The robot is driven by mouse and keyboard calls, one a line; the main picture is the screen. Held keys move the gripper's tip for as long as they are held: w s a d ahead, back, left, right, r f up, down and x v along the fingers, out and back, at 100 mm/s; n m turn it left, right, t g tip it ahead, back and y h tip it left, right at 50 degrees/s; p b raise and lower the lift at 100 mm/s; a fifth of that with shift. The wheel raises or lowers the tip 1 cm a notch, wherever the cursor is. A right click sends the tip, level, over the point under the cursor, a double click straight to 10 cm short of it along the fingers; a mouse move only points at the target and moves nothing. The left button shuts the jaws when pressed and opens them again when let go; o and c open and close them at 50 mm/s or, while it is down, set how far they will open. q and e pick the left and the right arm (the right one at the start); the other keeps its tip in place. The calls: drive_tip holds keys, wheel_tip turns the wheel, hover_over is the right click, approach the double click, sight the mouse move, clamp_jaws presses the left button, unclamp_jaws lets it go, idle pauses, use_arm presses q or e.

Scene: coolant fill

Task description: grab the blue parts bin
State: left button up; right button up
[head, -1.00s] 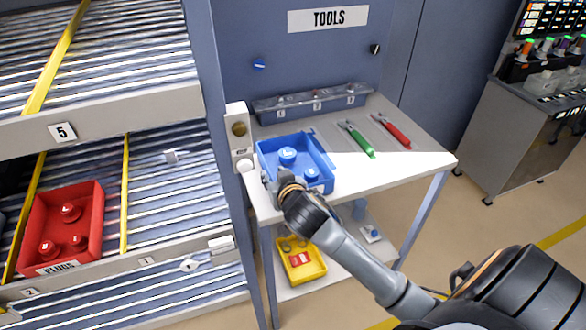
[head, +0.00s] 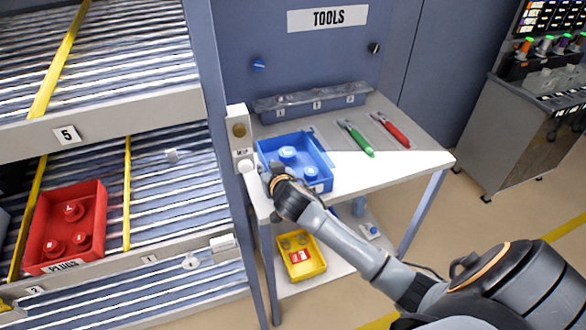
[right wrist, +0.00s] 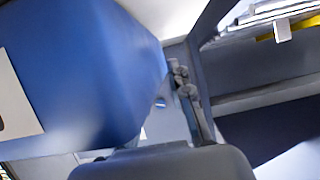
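The blue parts bin (head: 322,184) stands on the white bench top (head: 400,165), with blue round-topped parts inside. My right gripper (head: 270,172) is at the bin's near left corner, and my wrist hides part of the bin's front. In the right wrist view the bin's blue wall (right wrist: 85,70) fills the left side at close range, with a white label at the edge. A dark part of my gripper shows at the bottom of that view. Whether the fingers touch or close on the bin cannot be made out. My left gripper is out of view.
A post with a round knob (head: 239,130) stands close left of the bin. A clear-lidded tray (head: 315,101) lies behind it. Green pliers (head: 357,139) and red pliers (head: 390,130) lie to the right. A yellow bin (head: 301,260) sits below, a red bin (head: 65,230) on the left rack.

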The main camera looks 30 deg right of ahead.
clamp_jaws()
drive_tip(key=shift+r, duration=0.1)
